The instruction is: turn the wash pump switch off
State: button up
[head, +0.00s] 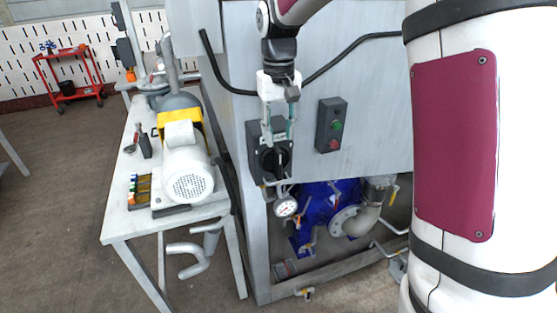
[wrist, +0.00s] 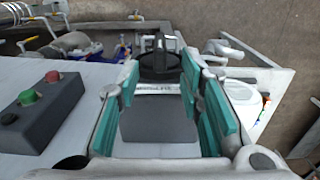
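The switch is a grey box with a round black rotary knob (head: 273,161), mounted on the side of the large grey cabinet. In the wrist view the black knob (wrist: 160,64) shows beyond my fingers, with a raised handle and a pale label strip too small to read. My gripper (head: 278,138) is in front of the box, and its fingers partly hide it in the head view. In the wrist view my gripper (wrist: 159,76) is open, its teal-padded fingers apart, with the knob lined up between the tips. I cannot tell whether the fingers touch the knob.
A grey button box with a green and a red button (head: 331,126) is to the right of the switch. A pressure gauge (head: 286,207) hangs just below it. A bench (head: 125,219) with a white-and-yellow motor (head: 187,160) stands left. Blue pump and pipes (head: 325,210) are underneath.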

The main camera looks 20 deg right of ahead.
aim_at(279, 162)
notch_tip(279, 162, down, 9)
jog(key=shift+f+p, duration=0.15)
jog(key=shift+p, duration=0.5)
grip_shut()
